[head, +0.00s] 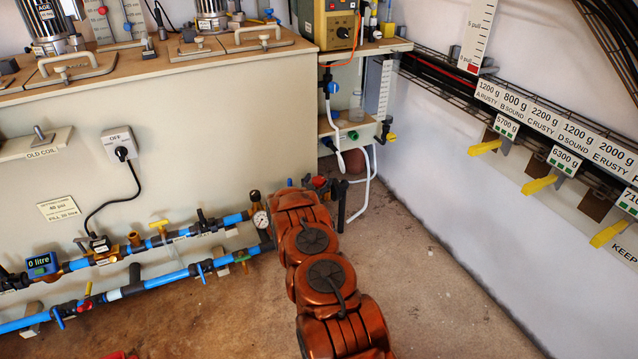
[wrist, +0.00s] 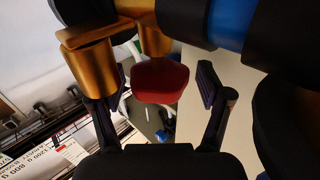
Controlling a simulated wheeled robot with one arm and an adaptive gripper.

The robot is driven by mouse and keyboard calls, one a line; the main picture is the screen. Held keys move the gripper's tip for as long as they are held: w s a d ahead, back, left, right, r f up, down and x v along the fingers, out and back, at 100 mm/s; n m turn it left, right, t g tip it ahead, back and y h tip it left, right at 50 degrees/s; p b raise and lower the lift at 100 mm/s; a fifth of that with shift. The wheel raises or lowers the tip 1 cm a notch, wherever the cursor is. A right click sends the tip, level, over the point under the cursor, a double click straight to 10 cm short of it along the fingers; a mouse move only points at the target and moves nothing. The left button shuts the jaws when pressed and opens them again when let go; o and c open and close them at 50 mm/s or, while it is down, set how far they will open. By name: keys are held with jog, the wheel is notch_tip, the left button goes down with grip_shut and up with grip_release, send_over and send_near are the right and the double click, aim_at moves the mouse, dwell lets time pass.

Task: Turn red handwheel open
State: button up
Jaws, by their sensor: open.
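The red handwheel (wrist: 160,82) shows in the wrist view as a rounded red knob on a brass stem. My gripper (wrist: 164,92) is open, with one dark finger on each side of the handwheel. A gap shows between the knob and the right finger; contact on the left is unclear. In the head view, the red handwheel (head: 319,182) is a small red spot at the pipe end, just beyond my orange arm. My gripper (head: 329,196) is mostly hidden there by the arm.
Blue pipes (head: 190,272) with valves run low along the cream tank (head: 220,110). White tubing (head: 366,190) hangs behind. The brown floor (head: 440,310) to the right is clear.

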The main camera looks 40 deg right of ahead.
jog(key=shift+d, duration=0.1)
jog(key=shift+c, duration=0.3)
jog(key=c, duration=1.1)
